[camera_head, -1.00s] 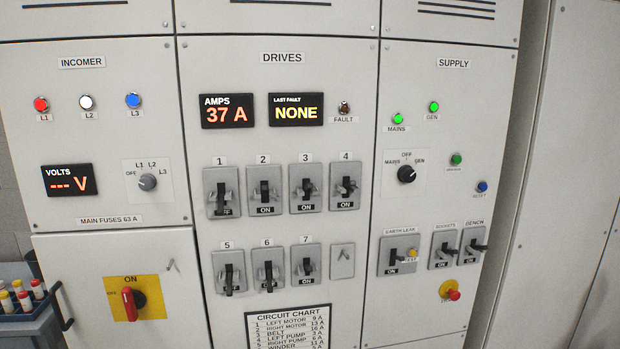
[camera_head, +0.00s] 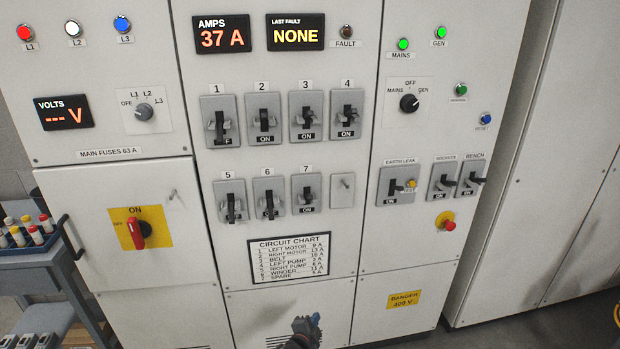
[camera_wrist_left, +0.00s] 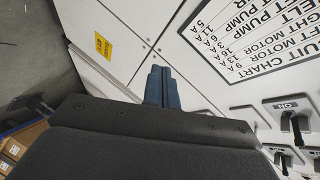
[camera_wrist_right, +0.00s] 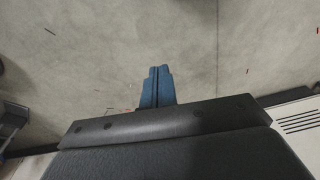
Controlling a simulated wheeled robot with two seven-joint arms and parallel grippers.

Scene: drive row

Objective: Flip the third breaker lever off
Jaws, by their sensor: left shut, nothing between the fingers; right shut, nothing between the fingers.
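The third breaker (camera_head: 307,115), under the label 3 in the top row of the DRIVES panel, has a dark lever with an ON plate below it. My left gripper (camera_head: 313,320) is low in front of the panel, below the circuit chart and well apart from the breakers. Its blue fingers (camera_wrist_left: 162,80) are shut and empty in the left wrist view, where the chart and some lower breakers show at the right. My right gripper (camera_wrist_right: 159,75) is shut and empty in the right wrist view, above bare floor; it is not in the head view.
Breakers 2 (camera_head: 264,118) and 4 (camera_head: 347,114) stand close on either side of the third. Breaker 7 (camera_head: 306,194) is below it. Breaker 1 (camera_head: 220,121) shows part of an OFF plate. A trolley (camera_head: 45,262) stands at the left.

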